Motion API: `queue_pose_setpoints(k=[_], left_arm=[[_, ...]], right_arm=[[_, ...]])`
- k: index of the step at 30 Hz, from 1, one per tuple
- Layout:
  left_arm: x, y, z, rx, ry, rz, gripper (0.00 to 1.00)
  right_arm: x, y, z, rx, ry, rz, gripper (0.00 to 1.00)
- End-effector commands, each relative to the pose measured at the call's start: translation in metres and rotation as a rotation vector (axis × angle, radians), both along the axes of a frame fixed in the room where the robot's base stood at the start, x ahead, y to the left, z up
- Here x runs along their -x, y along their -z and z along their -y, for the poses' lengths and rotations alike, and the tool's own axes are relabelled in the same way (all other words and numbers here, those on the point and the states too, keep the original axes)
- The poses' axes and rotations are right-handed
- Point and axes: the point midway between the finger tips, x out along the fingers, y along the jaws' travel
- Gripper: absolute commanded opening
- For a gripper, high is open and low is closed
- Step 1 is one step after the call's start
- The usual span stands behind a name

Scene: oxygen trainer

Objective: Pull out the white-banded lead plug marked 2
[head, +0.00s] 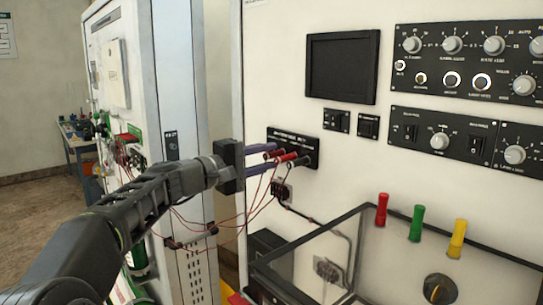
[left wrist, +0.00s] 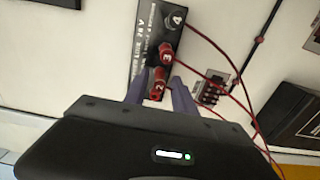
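A black socket panel (head: 307,144) is on the white cabinet front. It also shows in the left wrist view (left wrist: 150,35), with several plugs in a row. The red plug marked 2 (left wrist: 158,84) sits at the panel's near end, between my left gripper's fingers. Its white band is hard to make out. A red plug marked 3 (left wrist: 166,52) is just beyond it, and a dark plug marked 4 (left wrist: 176,18) is farther up. My left gripper (head: 275,157) has its purple fingers on either side of plug 2, seemingly with small gaps. My right gripper is out of view.
Thin red leads (head: 232,220) hang from the plugs below my left gripper. A small socket block (head: 281,191) is below the panel.

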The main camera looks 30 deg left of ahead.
Motion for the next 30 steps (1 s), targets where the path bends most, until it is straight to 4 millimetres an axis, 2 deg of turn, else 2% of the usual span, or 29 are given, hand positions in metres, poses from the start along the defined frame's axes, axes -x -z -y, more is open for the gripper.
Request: queue_pose_setpoints(k=[30], left_arm=[[0.0001,0.0010,0.0001,-0.001,0.000,0.000,0.32]], right_arm=[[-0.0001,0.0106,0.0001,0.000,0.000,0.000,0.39]])
